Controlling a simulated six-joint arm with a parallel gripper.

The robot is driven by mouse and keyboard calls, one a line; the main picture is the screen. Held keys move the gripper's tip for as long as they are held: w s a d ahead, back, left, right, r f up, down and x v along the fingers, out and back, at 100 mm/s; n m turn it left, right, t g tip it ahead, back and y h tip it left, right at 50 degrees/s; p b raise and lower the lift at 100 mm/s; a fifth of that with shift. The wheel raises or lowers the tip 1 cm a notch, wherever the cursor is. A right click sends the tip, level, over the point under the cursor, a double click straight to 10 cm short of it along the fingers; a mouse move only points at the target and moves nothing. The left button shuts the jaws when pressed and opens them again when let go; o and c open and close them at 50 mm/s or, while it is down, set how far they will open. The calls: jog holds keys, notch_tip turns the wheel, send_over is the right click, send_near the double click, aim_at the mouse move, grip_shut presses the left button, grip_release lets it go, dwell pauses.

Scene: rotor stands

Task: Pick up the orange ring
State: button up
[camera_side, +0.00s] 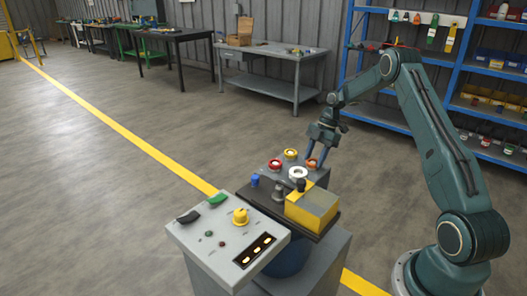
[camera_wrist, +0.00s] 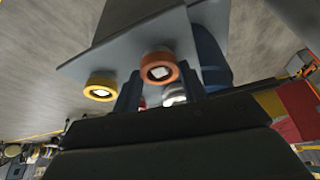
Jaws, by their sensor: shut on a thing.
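The orange ring (camera_side: 312,163) is at the right end of the grey stand block (camera_side: 264,161) in the side view. In the wrist view the orange ring (camera_wrist: 158,56) shows with a pale square centre, between my two dark blue fingers. My gripper (camera_side: 316,157) points down from above and its fingers are shut on the orange ring. I cannot tell whether the ring is clear of its post.
Beside it are a yellow ring (camera_side: 290,153), a red ring (camera_side: 275,164) and a white ring (camera_side: 298,172). Blue shelving (camera_side: 352,45) is behind.

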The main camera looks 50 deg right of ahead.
jog(key=shift+r, duration=0.15)
notch_tip(320, 180, up, 10)
dwell(0.7)
jog(key=shift+a, duration=0.1)
dwell(0.4)
jog(key=r, duration=0.1)
send_over(280, 186)
jog(key=shift+d, duration=0.3)
jog(key=shift+f, duration=2.45)
jog(key=shift+f, duration=1.5)
dwell(0.9)
